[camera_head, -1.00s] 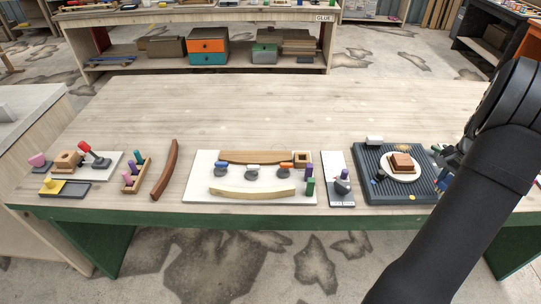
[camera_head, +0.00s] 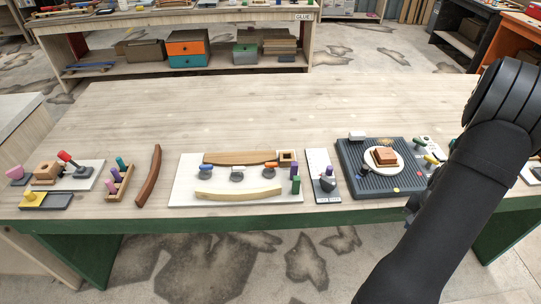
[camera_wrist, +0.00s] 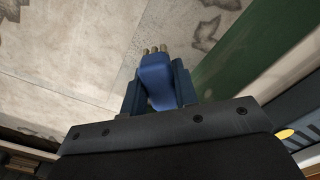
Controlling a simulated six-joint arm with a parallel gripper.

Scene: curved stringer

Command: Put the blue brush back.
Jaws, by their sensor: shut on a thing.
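In the wrist view my gripper (camera_wrist: 157,88) is shut on the blue brush (camera_wrist: 158,72), one dark finger on each side. Several small tan-coloured tips stick out at the brush's far end. The floor and the bench's green front edge lie beyond it. In the head view a small part of my gripper (camera_head: 411,206) shows beside my arm, by the bench's front edge below the dark ribbed mat (camera_head: 350,185). My arm hides the rest, and I cannot make out the held brush there. A pale board (camera_head: 440,170) with green and yellow pieces stands right of the mat.
On the mat is a white plate (camera_head: 371,160) with a brown block (camera_head: 385,156). Left of it are a narrow board (camera_head: 315,160) with a dark rounded piece and a white board (camera_head: 180,190) with curved wooden strips. The bench's back half (camera_head: 250,110) is clear.

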